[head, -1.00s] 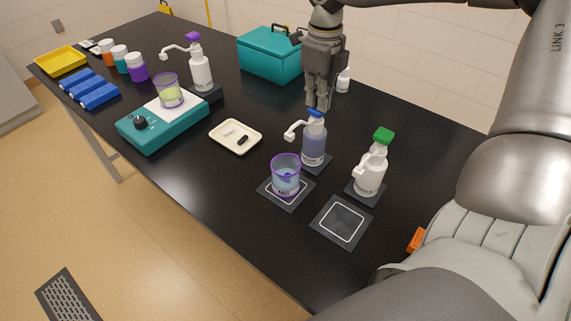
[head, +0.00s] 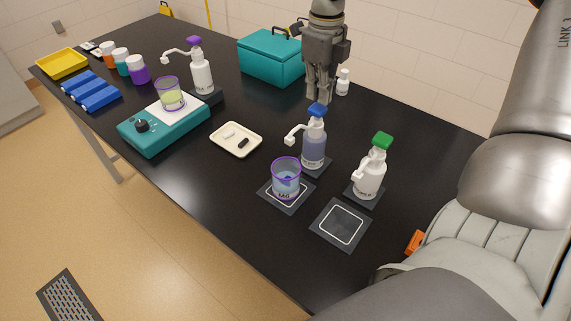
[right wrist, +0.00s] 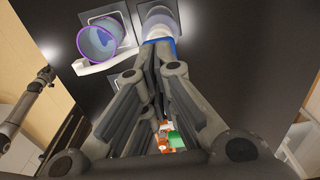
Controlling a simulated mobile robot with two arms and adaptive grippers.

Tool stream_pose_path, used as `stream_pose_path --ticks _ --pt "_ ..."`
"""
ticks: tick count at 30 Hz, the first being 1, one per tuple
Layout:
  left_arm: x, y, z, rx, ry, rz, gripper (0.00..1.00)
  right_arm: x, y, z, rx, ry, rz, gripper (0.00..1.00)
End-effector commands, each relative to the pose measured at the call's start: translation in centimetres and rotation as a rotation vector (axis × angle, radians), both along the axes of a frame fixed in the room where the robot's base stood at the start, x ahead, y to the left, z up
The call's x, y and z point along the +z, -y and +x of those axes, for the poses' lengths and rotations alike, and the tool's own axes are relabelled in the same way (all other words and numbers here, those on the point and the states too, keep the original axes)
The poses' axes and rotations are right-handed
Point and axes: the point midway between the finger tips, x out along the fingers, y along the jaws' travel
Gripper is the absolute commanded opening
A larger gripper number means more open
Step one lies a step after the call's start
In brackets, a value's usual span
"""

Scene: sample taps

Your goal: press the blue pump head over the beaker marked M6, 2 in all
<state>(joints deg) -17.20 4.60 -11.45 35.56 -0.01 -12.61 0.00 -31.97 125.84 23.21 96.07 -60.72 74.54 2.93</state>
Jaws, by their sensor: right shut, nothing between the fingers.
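The pump bottle with the blue head (head: 317,110) stands upright on a dark pad, its white spout pointing left. The beaker (head: 286,180) with a purple rim and bluish liquid stands on a square pad in front of it; its label is too small to read surely. My right gripper (head: 320,101) is shut and empty, pointing down just above the blue head; I cannot tell whether they touch. In the right wrist view the blue head (right wrist: 161,36) lies just past the fingertips, and the beaker (right wrist: 98,42) is to the left. My left gripper is not in view.
A green-headed bottle (head: 369,174) stands to the right, behind an empty pad (head: 341,225). A purple-headed bottle (head: 201,74) and a teal stirrer (head: 158,138) with a beaker are at left. A white tray (head: 236,140) lies mid-table. A teal case (head: 270,57) stands behind.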

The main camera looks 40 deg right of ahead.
Motion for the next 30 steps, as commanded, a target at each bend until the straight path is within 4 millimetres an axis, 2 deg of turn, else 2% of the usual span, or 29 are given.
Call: stream_pose_path --ticks 16,30 --pt "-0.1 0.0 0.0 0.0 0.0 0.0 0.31 -0.2 0.0 0.0 0.0 0.0 0.0 0.0" --pt "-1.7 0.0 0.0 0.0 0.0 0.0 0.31 -1.8 0.0 0.0 0.0 0.0 0.0 0.0"
